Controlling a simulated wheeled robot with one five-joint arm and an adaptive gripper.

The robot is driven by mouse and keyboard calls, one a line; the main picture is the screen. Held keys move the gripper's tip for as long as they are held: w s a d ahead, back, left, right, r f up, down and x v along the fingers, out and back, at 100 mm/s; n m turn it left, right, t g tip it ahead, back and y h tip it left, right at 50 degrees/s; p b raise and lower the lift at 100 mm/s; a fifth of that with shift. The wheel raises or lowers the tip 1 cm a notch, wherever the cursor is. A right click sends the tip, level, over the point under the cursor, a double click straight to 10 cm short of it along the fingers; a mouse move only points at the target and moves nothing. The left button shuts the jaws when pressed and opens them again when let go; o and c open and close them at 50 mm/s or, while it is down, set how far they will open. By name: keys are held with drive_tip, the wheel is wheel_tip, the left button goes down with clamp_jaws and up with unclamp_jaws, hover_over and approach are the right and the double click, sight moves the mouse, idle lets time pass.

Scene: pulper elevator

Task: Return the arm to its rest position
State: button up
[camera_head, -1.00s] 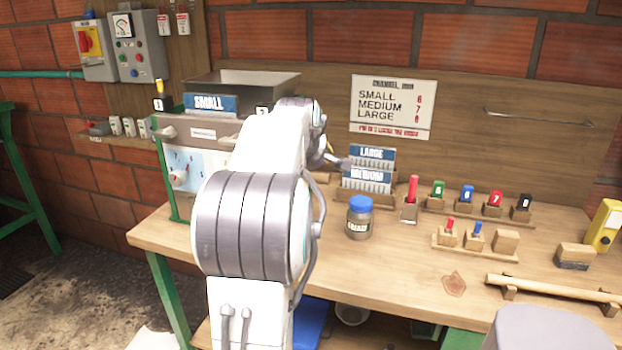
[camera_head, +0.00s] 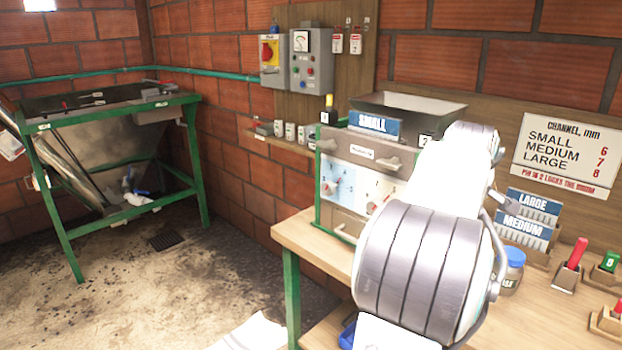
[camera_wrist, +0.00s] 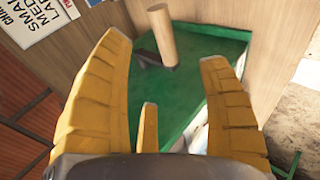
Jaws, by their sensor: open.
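My arm (camera_head: 425,270) is white with grey bands in the head view. It is raised and reaches over the bench in front of the pulper. My gripper (camera_wrist: 165,50) shows in the wrist view with its yellow ribbed fingers spread wide and nothing between them. Beyond the fingers is a green surface (camera_wrist: 215,75) with an upright wooden peg or handle (camera_wrist: 164,38). The gap between the fingers and the peg is hard to judge. In the head view the arm hides the gripper.
The pulper (camera_head: 350,178) with its SMALL plate and hopper stands by the arm. LARGE and MEDIUM plates (camera_head: 525,228), a blue-lidded jar (camera_head: 512,268) and small holders sit on the bench (camera_head: 300,232) to the right. A green-framed table (camera_head: 100,108) stands at left, with open floor (camera_head: 170,290) between.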

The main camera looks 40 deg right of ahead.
idle(0.3)
drive_tip(key=s+a+f+m+g+y, duration=0.15)
drive_tip(key=a+f+m+y, duration=0.45)
drive_tip(key=a+f+m, duration=0.85)
drive_tip(key=w+a+n+y+p, duration=0.1)
drive_tip(key=w+a+n+p, duration=0.1)
drive_tip(key=a, duration=0.9)
drive_tip(key=w+a+n+y+p, duration=0.1)
drive_tip(key=w+a+n+p, duration=0.15)
drive_tip(key=a, duration=0.75)
drive_tip(key=w+a+r+n+t+p, duration=0.1)
drive_tip(key=a+r+n, duration=0.1)
drive_tip(key=a, duration=0.3)
drive_tip(key=a+r+n+p, duration=0.2)
drive_tip(key=a+n, duration=0.2)
drive_tip(key=a, duration=0.1)
drive_tip(key=w+a+r+n+t+y+p, duration=0.1)
drive_tip(key=a+r+n, duration=0.1)
drive_tip(key=a+n, duration=0.1)
drive_tip(key=shift+w+a+r+t, duration=0.2)
drive_tip(key=shift+w+a+t, duration=0.15)
drive_tip(key=shift+a, duration=0.55)
drive_tip(key=shift+d, duration=0.1)
